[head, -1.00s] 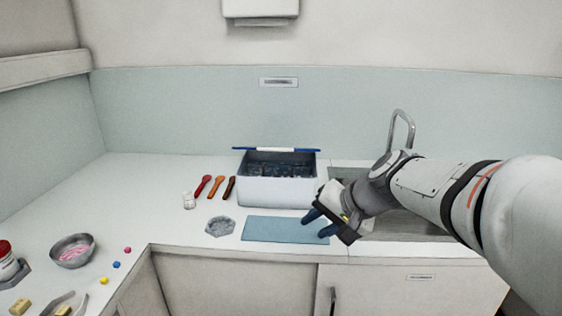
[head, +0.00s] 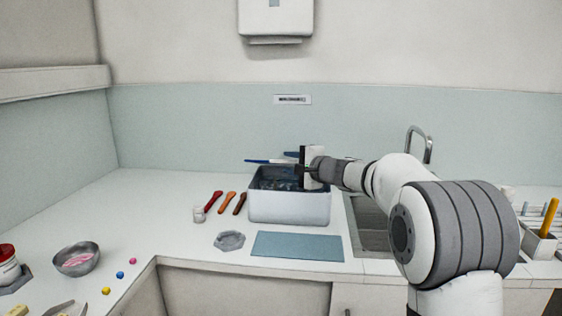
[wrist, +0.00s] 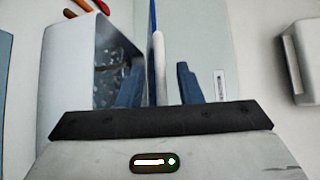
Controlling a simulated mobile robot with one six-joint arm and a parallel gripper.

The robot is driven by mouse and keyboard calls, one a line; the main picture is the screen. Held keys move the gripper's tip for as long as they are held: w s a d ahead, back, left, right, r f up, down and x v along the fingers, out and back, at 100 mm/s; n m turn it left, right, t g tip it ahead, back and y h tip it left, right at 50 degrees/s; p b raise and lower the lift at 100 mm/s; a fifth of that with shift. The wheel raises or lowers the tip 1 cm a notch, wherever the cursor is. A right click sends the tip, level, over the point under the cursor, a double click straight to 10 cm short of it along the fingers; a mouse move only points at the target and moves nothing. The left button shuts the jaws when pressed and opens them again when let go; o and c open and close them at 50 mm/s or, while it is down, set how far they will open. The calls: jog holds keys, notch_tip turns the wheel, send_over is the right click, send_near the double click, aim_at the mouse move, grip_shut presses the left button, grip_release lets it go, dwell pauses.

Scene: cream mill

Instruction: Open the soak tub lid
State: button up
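The soak tub (head: 290,208) is a white box on the counter, with dark contents showing inside. Its blue lid (head: 258,161) is raised at the back rim and seen nearly edge-on, so the tub's top is uncovered. My gripper (head: 294,163) is over the tub's back right part, at the lid. In the wrist view the blue fingers (wrist: 160,86) are apart, with the lid's white handle (wrist: 159,62) between them. Gaps show on both sides of the handle. The tub (wrist: 72,70) is at left there. My gripper hides the lid's right part in the head view.
A sink (head: 370,225) with a faucet (head: 426,145) is right of the tub. A blue mat (head: 298,246) and a grey hexagonal piece (head: 229,241) lie in front. Red, orange and brown spoons (head: 227,202) lie to the left. A dispenser (head: 275,18) hangs on the wall.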

jog(key=shift+x, duration=1.2)
grip_shut()
